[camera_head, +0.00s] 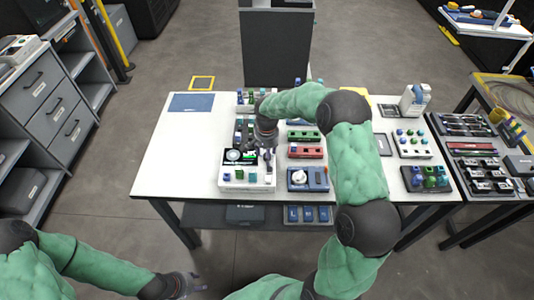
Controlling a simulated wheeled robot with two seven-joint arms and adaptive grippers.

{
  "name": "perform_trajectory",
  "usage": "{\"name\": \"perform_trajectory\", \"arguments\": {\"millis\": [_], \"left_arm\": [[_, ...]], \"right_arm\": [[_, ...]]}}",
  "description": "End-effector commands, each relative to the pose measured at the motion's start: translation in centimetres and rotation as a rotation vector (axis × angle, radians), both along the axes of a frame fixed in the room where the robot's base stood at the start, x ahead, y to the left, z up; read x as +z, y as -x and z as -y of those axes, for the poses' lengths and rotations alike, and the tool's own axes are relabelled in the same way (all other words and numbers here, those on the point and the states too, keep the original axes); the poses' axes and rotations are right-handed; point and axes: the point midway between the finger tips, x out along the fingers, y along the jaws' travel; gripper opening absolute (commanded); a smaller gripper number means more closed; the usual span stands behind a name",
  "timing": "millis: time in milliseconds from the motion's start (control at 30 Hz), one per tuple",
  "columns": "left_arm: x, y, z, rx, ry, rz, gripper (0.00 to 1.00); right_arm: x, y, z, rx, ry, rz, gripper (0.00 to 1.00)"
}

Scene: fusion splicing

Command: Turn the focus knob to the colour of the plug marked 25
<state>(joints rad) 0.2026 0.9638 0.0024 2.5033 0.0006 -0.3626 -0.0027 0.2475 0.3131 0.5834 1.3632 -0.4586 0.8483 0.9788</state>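A white device (231,185) with a dark screen (240,157) stands near the table's front edge. Small blue, green and pale pieces sit on its front; any number marks are too small to read. A blue unit (313,185) with a round white knob (298,175) stands just right of it; I cannot tell whether this is the focus knob. My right gripper (268,160) points down over the right part of the white device; its fingers are too small to tell open or shut, or touching. My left gripper (196,284) is low in front of the table, fingers apart and empty.
Red (306,152) and green (303,135) units stand behind the blue unit. My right arm crosses the table's right part and hides some of it. Racks of coloured pieces (412,143) stand at right. The white table's left part (175,150) is clear beyond a blue mat (191,102).

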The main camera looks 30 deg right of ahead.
Motion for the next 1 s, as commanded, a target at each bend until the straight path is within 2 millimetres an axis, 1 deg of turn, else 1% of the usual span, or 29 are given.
{"name": "perform_trajectory", "arguments": {"millis": [233,367,467,800,1000], "left_arm": [[0.0,0.0,0.0,0.0,0.0,0.0,0.4],[0.0,0.0,0.0,0.0,0.0,0.0,0.4],[0.0,0.0,0.0,0.0,0.0,0.0,0.4],[0.0,0.0,0.0,0.0,0.0,0.0,0.4],[0.0,0.0,0.0,0.0,0.0,0.0,0.4]], "right_arm": [[0.1,0.0,0.0,0.0,0.001,0.001,0.55],[1.0,-0.1,0.1,0.0,0.002,0.003,0.55],[2.4,-0.1,0.1,0.001,0.001,0.005,0.55],[8.9,-0.1,0.0,0.0,0.001,0.003,0.55],[11.3,-0.1,0.0,0.001,0.0,0.003,0.55]]}}
